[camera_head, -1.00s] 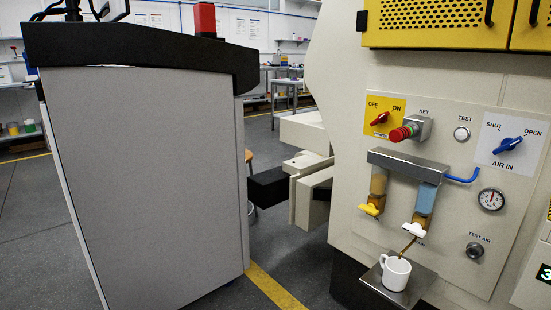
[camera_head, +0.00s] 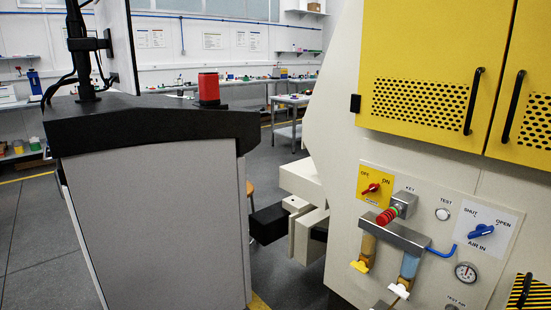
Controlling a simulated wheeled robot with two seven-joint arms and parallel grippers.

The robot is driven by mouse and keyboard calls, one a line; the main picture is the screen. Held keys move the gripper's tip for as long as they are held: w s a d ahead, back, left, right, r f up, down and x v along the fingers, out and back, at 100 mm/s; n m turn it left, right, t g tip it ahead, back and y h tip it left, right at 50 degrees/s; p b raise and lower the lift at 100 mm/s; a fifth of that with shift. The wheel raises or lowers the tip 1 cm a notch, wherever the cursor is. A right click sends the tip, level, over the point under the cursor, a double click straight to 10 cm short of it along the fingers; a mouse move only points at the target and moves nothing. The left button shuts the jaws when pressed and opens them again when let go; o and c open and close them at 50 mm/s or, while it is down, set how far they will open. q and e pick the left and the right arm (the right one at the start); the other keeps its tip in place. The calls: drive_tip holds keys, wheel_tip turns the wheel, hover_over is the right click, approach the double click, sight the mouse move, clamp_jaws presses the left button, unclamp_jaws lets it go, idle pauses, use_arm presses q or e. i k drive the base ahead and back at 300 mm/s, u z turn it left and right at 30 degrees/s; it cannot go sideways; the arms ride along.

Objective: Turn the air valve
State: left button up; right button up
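The air valve is a blue lever knob (camera_head: 481,231) on a white plate (camera_head: 502,236) marked SHUT, OPEN and AIR IN, on the right of the machine's front panel. The lever lies nearly crosswise, its right end slightly higher and towards OPEN. I cannot tell which end is the pointer. A blue air pipe (camera_head: 442,252) runs from the plate to the grey filter block (camera_head: 395,233) at its left. Neither of my grippers shows in the head view.
Yellow doors with black handles (camera_head: 473,100) are above. A grey cabinet (camera_head: 155,225) stands left, with a beige-and-black assembly (camera_head: 268,223) between.

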sight(481, 229)
drive_tip(key=z, duration=0.4)
drive_tip(key=k, duration=0.3)
drive_tip(key=z, duration=1)
drive_tip(key=i, duration=0.4)
drive_tip(key=u, duration=1.8)
drive_tip(key=i, duration=1.65)
drive_tip(key=z, duration=0.05)
